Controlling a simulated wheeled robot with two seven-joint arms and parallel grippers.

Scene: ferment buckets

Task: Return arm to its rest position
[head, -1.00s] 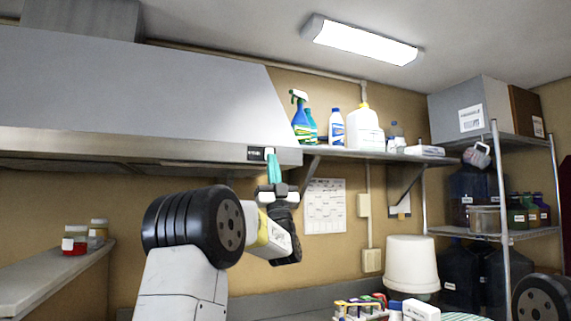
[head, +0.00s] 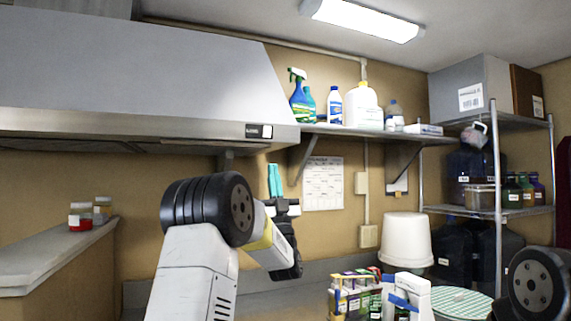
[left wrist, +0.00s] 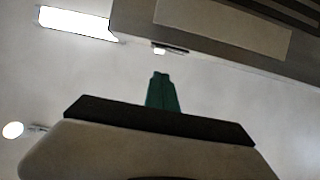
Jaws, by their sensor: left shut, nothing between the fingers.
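My left gripper (head: 275,181) is raised in front of the wall, below the right end of the range hood, in the head view. Its teal fingers point up, are closed together and hold nothing. The shut fingers also show in the left wrist view (left wrist: 162,92), pointing toward the ceiling. The forearm bends up from the lower left. My right gripper is not visible; only a dark joint of my right arm shows at the lower right edge.
The range hood (head: 130,80) and wall shelf (head: 375,134) with bottles are nearby obstacles. A white bucket (head: 405,240) and several small boxes (head: 355,295) stand on the counter below. A metal rack (head: 497,200) is at right. A ledge (head: 50,255) with jars is at left.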

